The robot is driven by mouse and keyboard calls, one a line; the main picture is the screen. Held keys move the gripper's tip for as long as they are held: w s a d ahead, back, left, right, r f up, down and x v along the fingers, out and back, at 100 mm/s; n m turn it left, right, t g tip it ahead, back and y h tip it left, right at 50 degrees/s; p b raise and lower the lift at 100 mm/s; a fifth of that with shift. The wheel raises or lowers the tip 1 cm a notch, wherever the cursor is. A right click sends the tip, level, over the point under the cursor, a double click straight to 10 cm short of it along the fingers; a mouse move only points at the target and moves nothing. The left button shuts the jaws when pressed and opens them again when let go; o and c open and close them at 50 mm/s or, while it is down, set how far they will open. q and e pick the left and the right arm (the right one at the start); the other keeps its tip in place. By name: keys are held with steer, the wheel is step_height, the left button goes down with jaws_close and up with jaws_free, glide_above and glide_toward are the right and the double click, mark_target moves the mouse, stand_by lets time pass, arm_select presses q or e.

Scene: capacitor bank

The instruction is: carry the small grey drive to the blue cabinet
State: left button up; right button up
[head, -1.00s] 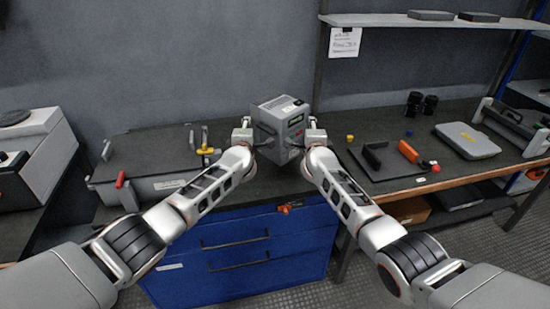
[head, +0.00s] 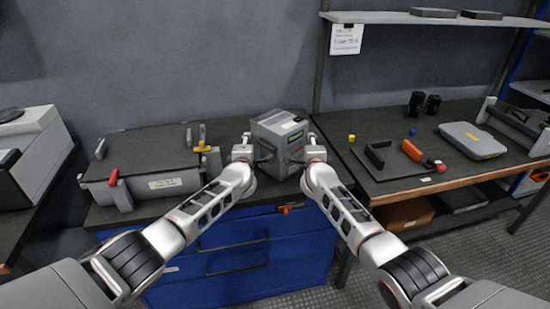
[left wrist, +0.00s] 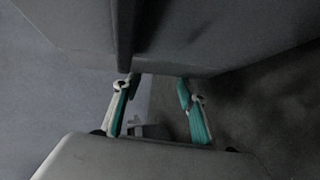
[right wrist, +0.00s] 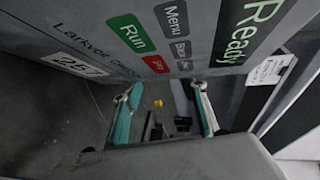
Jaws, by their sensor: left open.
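The small grey drive (head: 280,137), a box with a green display on its front, is upright over the dark top of the blue cabinet (head: 290,245). It appears to rest there, but its lower edge is partly hidden. My left gripper (head: 242,147) is at its left side and my right gripper (head: 314,148) at its right side. The drive's panel (right wrist: 165,35) fills the top of the right wrist view, with "Ready" and "Run" legible. The fingers of my left gripper (left wrist: 158,105) and right gripper (right wrist: 165,112) are apart, with nothing visible between them.
A shelf (head: 420,20) hangs above.

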arm_select(q)
steer(key=shift+s+r, duration=0.15)
steer(key=shift+r, duration=0.3)
arm_select(e)
steer(key=shift+s+d+r, duration=0.1)
steer(key=shift+r, duration=0.35)
arm_select(q)
steer(key=o, duration=0.4)
steer(key=shift+a, duration=0.2)
arm_select(e)
steer(key=shift+d, duration=0.25)
arm_select(q)
steer(key=shift+o, duration=0.4)
steer(key=shift+a, duration=0.15)
arm_select(e)
steer(key=shift+d, duration=0.1)
arm_select(q)
steer(key=shift+a+f, duration=0.1)
steer(key=shift+f, duration=0.05)
arm_select(e)
steer(key=shift+d+f, duration=0.1)
steer(key=shift+f, duration=0.05)
steer(key=shift+o, duration=0.3)
arm_select(q)
steer(key=shift+a, duration=0.1)
arm_select(e)
steer(key=o, duration=0.4)
steer(key=shift+d, duration=0.1)
steer(key=shift+c, duration=0.2)
steer(key=shift+f, duration=0.1)
